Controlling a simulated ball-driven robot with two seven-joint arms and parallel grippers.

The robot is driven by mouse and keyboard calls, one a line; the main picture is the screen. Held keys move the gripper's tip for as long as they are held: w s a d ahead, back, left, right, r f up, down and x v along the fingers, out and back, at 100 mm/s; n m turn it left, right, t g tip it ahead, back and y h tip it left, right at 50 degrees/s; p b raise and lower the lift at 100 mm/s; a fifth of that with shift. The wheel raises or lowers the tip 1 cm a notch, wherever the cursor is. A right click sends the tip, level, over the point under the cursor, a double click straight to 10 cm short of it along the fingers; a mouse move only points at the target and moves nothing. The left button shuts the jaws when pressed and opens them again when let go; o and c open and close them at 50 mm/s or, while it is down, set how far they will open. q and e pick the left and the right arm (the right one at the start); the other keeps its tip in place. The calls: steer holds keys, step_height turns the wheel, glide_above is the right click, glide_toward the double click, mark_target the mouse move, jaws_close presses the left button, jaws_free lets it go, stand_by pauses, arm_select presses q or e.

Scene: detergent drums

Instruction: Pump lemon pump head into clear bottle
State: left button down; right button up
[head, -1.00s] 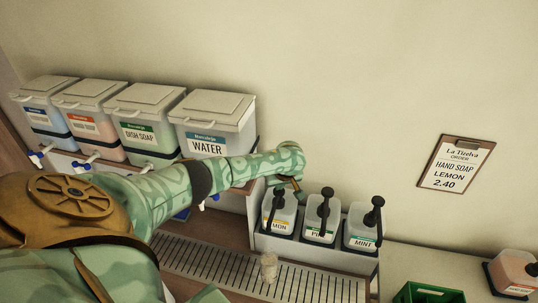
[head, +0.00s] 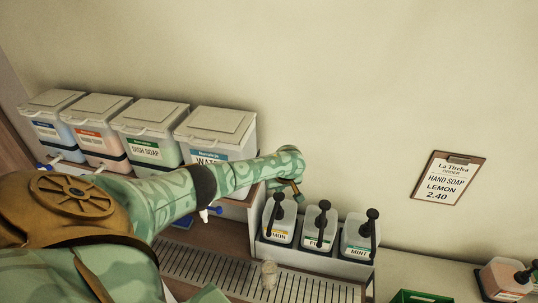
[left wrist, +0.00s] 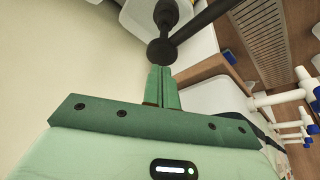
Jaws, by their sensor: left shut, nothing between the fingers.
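The lemon pump bottle (head: 280,226) stands leftmost of three in a rack, its label partly readable as "MON". Its black pump head (head: 279,197) is up beside my left gripper (head: 298,194). In the left wrist view, the fingers of my left gripper (left wrist: 162,72) are shut and empty, their tips at the black round knob (left wrist: 161,52) of a pump. I cannot tell whether they touch it. The clear bottle (head: 268,275), small and see-through, stands on the slatted drip grate in front of the lemon bottle. My right gripper is not in view.
Two more pump bottles, one labelled mint (head: 357,240), stand right of the lemon one. Labelled drums, including water (head: 217,132), line the back left. A green crate (head: 420,297) and a pink pump bottle (head: 506,280) are at right. An order card (head: 450,178) reads "Hand soap lemon 2.40".

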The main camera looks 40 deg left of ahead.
mark_target(280, 197)
arm_select(q)
steer(key=shift+f+b, duration=1.85)
steer(key=shift+f, duration=0.9)
step_height(280, 197, up, 4)
steer(key=p, duration=0.4)
steer(key=shift+f, duration=0.15)
step_height(280, 197, up, 2)
steer(key=shift+p, duration=0.6)
steer(key=shift+f, duration=0.1)
